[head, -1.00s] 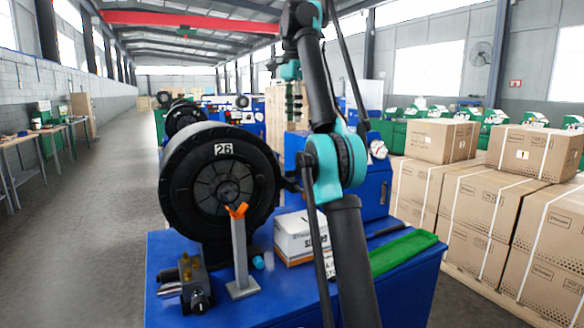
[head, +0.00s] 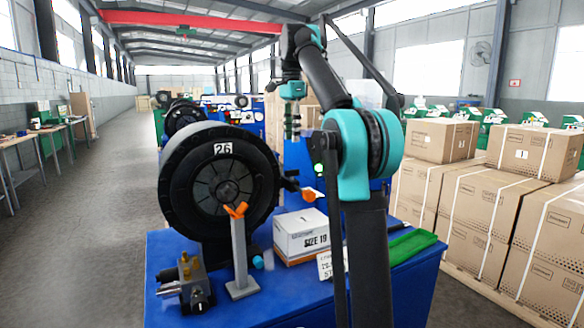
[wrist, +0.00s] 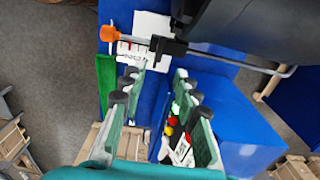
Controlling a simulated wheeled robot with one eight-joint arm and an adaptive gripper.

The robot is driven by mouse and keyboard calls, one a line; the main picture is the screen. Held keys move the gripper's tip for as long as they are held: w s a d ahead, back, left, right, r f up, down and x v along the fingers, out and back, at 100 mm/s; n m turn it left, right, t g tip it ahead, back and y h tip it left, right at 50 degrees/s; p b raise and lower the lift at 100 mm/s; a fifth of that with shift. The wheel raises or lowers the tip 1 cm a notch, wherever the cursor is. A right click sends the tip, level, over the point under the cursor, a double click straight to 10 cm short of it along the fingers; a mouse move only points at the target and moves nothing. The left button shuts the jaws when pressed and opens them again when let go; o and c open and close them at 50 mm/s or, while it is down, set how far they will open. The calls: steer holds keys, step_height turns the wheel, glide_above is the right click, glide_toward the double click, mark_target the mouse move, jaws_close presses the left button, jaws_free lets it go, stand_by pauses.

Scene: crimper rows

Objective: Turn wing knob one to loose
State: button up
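The black round crimper (head: 185,185) marked 26 stands on a blue bench. An orange wing-shaped piece (head: 237,210) tops a grey post in front of it. An orange-tipped rod (head: 308,194) sticks out from the crimper's right side; its orange end also shows in the wrist view (wrist: 109,33). A small valve block with a dark knob (head: 197,298) sits at the bench's front left. I cannot tell which is wing knob one. My gripper (head: 292,132) hangs fingers down behind and right of the crimper, apart from these. In the wrist view its fingers (wrist: 160,115) are apart and empty.
A white box marked SIZE 19 (head: 302,238), a small sign (head: 325,266) and a green cloth (head: 412,242) lie on the blue bench (head: 275,300). Red and yellow buttons (wrist: 170,126) show below my gripper. Stacked cartons (head: 480,210) stand at right; the left aisle is clear.

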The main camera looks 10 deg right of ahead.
mark_target(292, 175)
step_height(292, 175, down, 11)
steer(key=shift+f, duration=0.1)
stand_by(0.4)
steer(key=shift+c, duration=0.6)
jaws_close()
